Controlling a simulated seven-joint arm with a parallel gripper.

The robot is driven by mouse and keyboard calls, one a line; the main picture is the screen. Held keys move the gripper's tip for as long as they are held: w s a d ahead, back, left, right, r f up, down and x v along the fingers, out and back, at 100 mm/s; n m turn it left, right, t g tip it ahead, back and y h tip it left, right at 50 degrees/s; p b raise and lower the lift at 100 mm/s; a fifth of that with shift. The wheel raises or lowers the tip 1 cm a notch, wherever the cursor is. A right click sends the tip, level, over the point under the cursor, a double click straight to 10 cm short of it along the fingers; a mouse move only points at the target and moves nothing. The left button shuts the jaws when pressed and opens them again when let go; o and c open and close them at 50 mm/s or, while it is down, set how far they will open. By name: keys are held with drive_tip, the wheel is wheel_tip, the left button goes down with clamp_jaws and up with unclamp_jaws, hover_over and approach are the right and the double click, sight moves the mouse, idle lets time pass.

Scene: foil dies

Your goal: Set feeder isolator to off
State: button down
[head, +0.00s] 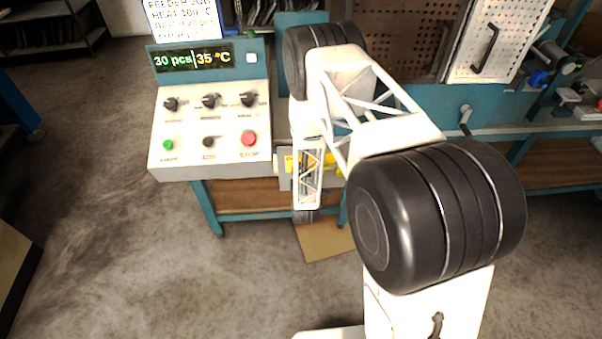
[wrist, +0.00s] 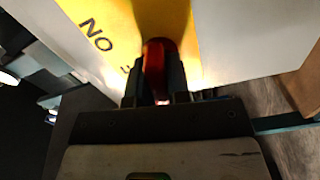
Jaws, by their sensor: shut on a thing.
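The feeder isolator is a grey box with a yellow plate (head: 290,162) at the right of the control panel in the head view, partly hidden by my arm. In the wrist view the yellow plate (wrist: 165,18) sits on a pale face. Dark letters there read "NO" in this view, possibly "ON" upside down; another mark is mostly covered. A red handle (wrist: 157,57) stands at the plate. My gripper (wrist: 156,78) is shut on the handle, one dark finger on each side. The head view does not show the fingers.
The control panel (head: 164,130) carries several black knobs, a green button, a black switch and a red stop button (head: 249,138). Its display (head: 206,58) reads 30 pcs and 35 °C. A perforated board and bench stand to the right. Floor is free in front.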

drive_tip(key=shift+n, duration=1)
drive_tip(key=c, duration=1.1)
unclamp_jaws()
drive_tip(key=shift+s, duration=3.9)
